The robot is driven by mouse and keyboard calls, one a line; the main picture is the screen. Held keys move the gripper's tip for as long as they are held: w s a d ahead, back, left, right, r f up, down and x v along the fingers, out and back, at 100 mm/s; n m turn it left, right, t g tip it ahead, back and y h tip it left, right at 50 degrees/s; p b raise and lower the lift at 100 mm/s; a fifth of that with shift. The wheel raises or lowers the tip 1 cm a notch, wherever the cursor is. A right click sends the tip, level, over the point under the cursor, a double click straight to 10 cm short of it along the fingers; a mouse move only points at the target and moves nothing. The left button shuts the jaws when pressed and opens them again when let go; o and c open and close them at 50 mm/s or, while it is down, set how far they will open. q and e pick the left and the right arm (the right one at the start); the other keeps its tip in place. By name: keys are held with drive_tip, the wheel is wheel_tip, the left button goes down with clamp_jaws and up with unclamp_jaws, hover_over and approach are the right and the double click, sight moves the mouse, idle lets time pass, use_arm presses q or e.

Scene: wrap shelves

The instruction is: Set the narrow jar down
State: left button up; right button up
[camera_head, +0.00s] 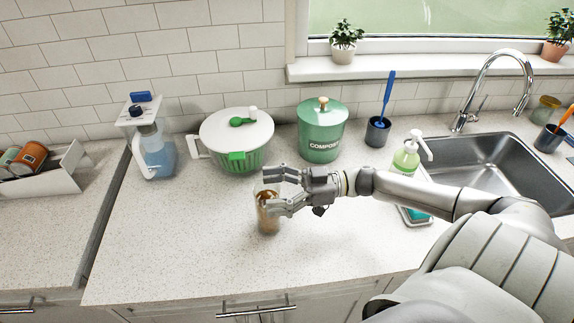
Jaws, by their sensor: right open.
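The narrow jar (268,220) is a slim, clear jar with brown contents. It stands upright on the speckled countertop, left of the picture's middle. My right gripper (268,190) comes in from the right, with its fingers open around the upper part of the jar. The fingers hide part of the jar, and I cannot tell whether they touch it. My left gripper is out of view.
A soap bottle (406,155) and the sink (490,165) are at right. The counter (170,240) left of the jar is clear.

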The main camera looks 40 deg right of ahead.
drive_tip(key=shift+s+d+f, duration=0.15)
drive_tip(key=shift+s+d, duration=0.05)
drive_tip(key=shift+d, duration=0.15)
drive_tip(key=b+v, duration=0.1)
drive_tip(key=v, duration=1)
drive_tip(key=shift+s+d, duration=0.1)
